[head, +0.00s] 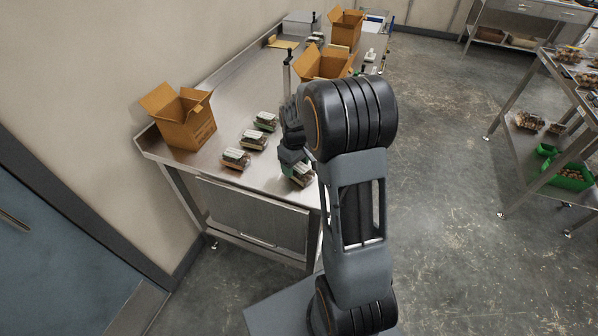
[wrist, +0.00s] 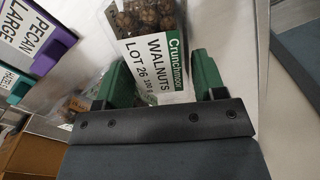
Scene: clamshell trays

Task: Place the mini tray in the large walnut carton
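A walnut tray (wrist: 155,55) with a clear lid, marked Crunchmore Walnuts Lot 26 100 g, lies between the two green fingers of my gripper (wrist: 164,75) in the wrist view. In the head view this tray (head: 301,175) is at the table's front right edge, under my gripper (head: 293,157). The fingers stand apart, close along both sides of the tray; whether they press on it is unclear. Open brown cartons stand at the table's left end (head: 187,122), mid-table (head: 322,65) and at the back (head: 346,28). I cannot read which is the large walnut one.
More clamshell trays lie on the steel table: one (head: 236,158), another (head: 253,140) and a third (head: 266,121). A purple-framed Pecan Large sign (wrist: 38,30) shows at the wrist view's left. A rack (head: 530,130) with goods stands at the right, beyond open floor.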

